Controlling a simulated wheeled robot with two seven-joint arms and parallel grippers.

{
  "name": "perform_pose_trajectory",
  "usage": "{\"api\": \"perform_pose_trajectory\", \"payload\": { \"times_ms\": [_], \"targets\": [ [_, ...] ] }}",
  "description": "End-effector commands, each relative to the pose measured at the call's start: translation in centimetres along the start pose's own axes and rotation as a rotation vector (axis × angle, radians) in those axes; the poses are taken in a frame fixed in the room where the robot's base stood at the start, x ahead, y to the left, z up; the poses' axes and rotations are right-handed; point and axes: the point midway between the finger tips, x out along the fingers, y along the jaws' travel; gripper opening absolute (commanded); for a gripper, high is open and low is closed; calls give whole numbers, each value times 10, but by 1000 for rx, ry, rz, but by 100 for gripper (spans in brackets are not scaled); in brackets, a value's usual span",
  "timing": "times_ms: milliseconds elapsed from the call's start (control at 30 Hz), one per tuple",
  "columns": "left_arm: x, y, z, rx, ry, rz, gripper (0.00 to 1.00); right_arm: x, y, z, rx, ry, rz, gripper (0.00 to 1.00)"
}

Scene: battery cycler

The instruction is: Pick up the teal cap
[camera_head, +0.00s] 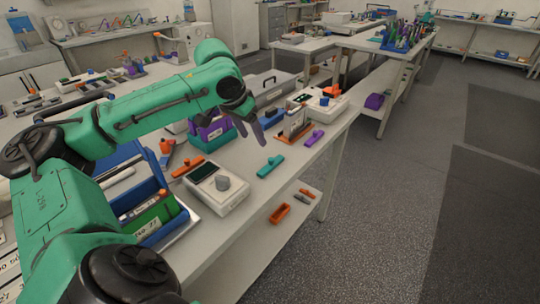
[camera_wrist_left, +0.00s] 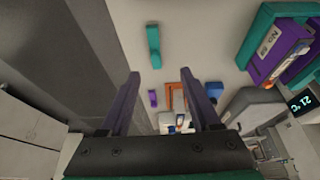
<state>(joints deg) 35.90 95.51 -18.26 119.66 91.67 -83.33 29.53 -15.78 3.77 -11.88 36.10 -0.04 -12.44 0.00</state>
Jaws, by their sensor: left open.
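The teal cap (camera_head: 270,166) lies on the white bench near its front edge, to the right of a grey-white instrument. It also shows in the left wrist view (camera_wrist_left: 153,46), beyond the fingertips and slightly left of centre. My left gripper (camera_head: 251,132) is above the bench, up and to the left of the cap in the head view. Its two purple fingers, also in the left wrist view (camera_wrist_left: 160,73), are spread apart with nothing between them. It does not touch the cap. My right gripper is in neither view.
A purple cap (camera_head: 314,138) and an orange holder (camera_head: 293,132) lie beyond the teal cap. The instrument with a knob (camera_head: 217,188) and an orange cap (camera_head: 188,167) are to its left. Bench around the teal cap is clear.

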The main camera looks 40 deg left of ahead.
Motion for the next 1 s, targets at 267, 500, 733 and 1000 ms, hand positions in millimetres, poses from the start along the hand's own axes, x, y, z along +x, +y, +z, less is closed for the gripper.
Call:
{"api": "perform_pose_trajectory", "payload": {
  "times_ms": [267, 500, 733, 1000],
  "targets": [
    [70, 2, 1, 3, -6, 7, 64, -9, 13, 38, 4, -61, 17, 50],
    [105, 4, -1, 3, -6, 7, 64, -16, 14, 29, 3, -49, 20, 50],
    [138, 4, -1, 5, -3, 2, 64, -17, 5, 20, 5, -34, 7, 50],
    [139, 4, -1, 6, -3, 2, 26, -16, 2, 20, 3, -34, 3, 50]
  ]
}}
